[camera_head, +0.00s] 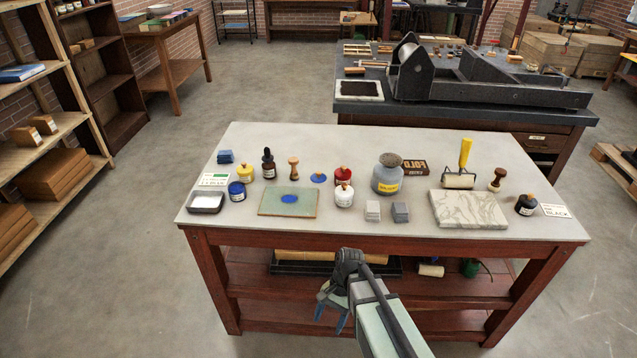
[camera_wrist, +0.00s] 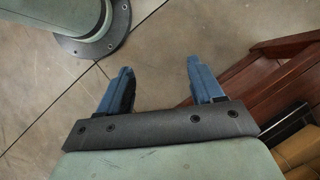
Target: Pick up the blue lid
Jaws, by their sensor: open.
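The blue lid (camera_head: 318,179) is a small flat blue disc with what looks like a small orange-brown knob. It lies on the grey table top, between a wooden-handled tool (camera_head: 294,168) and a red jar (camera_head: 343,175). A blue jar (camera_head: 237,192) stands to the left, with a dark blue top; I cannot tell if it is open. My gripper (camera_head: 331,318) is low in front of the table's front edge, well away from the lid. In the wrist view its blue fingers (camera_wrist: 159,68) are spread and empty, over the floor. The lid is not in the wrist view.
A glass plate (camera_head: 274,205) with a blue ink patch lies in front of the lid. A grey bottle (camera_head: 387,181), white jar (camera_head: 344,197) and dropper bottle (camera_head: 269,165) stand nearby. A marble slab (camera_head: 468,215) is at right. The front edge and lower shelf (camera_head: 450,292) are near my gripper.

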